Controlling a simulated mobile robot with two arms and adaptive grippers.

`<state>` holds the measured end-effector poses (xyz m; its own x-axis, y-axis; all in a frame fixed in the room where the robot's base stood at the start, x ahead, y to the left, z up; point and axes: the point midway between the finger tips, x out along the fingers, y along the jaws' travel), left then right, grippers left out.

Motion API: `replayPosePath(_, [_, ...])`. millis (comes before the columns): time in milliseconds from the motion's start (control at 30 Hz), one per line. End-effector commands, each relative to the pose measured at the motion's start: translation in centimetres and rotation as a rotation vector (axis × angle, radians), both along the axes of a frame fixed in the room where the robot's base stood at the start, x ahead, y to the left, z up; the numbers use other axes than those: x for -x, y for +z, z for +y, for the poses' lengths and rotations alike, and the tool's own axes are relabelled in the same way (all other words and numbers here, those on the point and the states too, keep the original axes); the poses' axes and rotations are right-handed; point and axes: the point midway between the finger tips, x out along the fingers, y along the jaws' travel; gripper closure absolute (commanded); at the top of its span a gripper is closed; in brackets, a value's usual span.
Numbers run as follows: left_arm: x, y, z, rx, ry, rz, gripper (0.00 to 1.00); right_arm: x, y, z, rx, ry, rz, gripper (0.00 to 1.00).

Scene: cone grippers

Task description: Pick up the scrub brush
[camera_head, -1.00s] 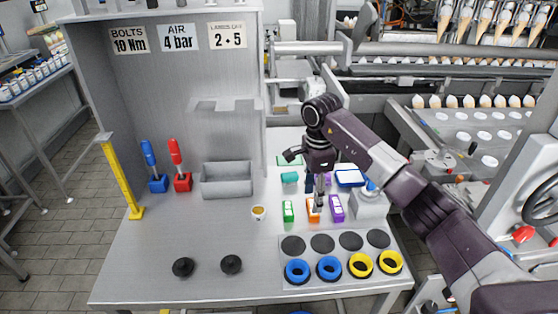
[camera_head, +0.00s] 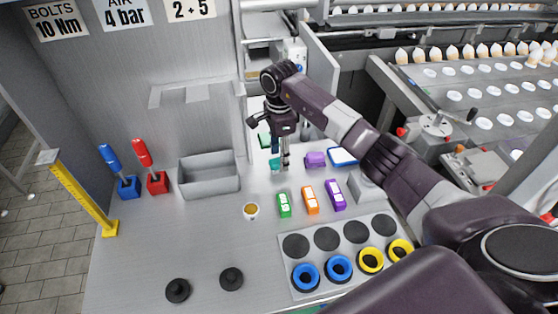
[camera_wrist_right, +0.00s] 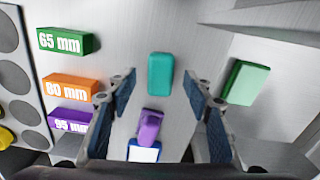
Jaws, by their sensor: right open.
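My right gripper (camera_head: 285,166) points down over the back of the bench. In the right wrist view it is open (camera_wrist_right: 160,98), with nothing between its fingers. A teal block (camera_wrist_right: 160,73) lies ahead of the opening, roughly centred; in the head view it (camera_head: 275,164) is partly hidden by the gripper. A purple object with a raised part (camera_wrist_right: 150,127), also in the head view (camera_head: 316,159), lies nearer the wrist camera's lower edge. It may be the scrub brush; I cannot tell surely. My left gripper is out of view.
Green (camera_head: 284,205), orange (camera_head: 310,200) and purple (camera_head: 336,194) labelled blocks stand in a row. A green pad (camera_wrist_right: 245,82) lies near the wall. A blue-rimmed white item (camera_head: 343,156), grey bin (camera_head: 209,176) and ring board (camera_head: 340,251) are nearby.

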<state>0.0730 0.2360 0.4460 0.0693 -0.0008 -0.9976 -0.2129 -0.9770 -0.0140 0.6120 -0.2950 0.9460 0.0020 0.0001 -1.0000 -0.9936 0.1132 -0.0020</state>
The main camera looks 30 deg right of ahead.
Motion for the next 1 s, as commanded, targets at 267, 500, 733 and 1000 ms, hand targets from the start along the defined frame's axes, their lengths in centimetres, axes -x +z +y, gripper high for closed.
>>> replayPosePath(267, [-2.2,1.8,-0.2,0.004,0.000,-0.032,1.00,0.2,-3.1,0.0,0.000,-0.001,0.003,0.54])
replayPosePath(500, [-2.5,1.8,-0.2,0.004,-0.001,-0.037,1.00,0.1,-3.3,0.0,0.000,0.000,0.000,0.54])
replayPosePath(733, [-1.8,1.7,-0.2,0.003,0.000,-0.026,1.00,0.1,-3.3,0.0,0.000,0.000,0.000,0.79])
replayPosePath(1000, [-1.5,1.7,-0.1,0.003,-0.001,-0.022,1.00,0.1,-3.2,0.0,0.000,0.000,0.000,1.00])
